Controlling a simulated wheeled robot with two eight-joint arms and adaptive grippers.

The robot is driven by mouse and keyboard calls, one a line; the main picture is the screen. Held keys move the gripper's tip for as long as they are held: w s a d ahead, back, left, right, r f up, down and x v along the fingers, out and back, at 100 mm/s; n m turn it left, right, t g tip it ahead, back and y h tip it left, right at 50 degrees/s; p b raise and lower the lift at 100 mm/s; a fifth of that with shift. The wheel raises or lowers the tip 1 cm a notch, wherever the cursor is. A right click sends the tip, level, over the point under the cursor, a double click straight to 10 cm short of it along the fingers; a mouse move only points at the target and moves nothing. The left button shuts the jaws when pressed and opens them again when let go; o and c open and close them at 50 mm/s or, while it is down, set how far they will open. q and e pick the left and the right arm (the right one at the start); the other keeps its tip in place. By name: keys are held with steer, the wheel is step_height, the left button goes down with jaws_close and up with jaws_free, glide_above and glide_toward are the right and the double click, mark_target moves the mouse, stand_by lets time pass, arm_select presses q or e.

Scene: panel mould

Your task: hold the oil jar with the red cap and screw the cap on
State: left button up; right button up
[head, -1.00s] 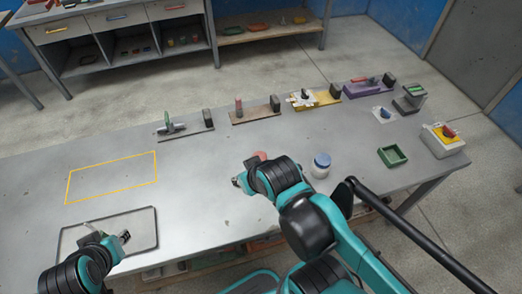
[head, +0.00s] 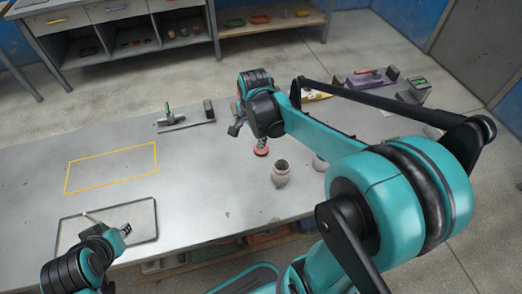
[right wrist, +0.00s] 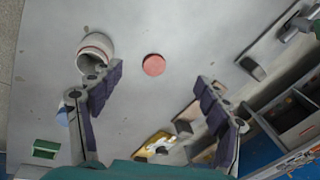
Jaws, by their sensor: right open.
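In the right wrist view, the cap (right wrist: 153,65) lies in the gap between my fingers. My right gripper (head: 249,138) is open and empty, above the cap and pointing down. My left gripper (head: 122,231) is at the front left, over the tray; its jaws are too small to read.
A second jar (head: 319,163) is mostly hidden behind my right arm; its blue lid (right wrist: 64,114) shows in the right wrist view. A dark-rimmed tray (head: 156,222) is at front left. A yellow outlined area (head: 110,168) is empty.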

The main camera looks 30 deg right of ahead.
steer(key=w+d+f+m+g, duration=0.1)
steer(key=w+d+f+m, duration=0.1)
steer(key=f+m, duration=0.1)
steer(key=w+d+f+m, duration=0.2)
steer(key=f+m, duration=0.1)
steer(key=f, duration=0.1)
steer(key=w+d+f+m+g, duration=0.1)
steer(key=d+f+m, duration=0.1)
steer(key=f+m, duration=0.1)
steer(key=shift+w+d+f+g+b, duration=0.3)
steer(key=shift+w+d+f+b, duration=0.05)
steer(key=shift+w+b, duration=0.05)
steer(key=shift+f+b, duration=0.5)
steer(key=shift+f, duration=0.85)
steer(key=shift+r, duration=0.1)
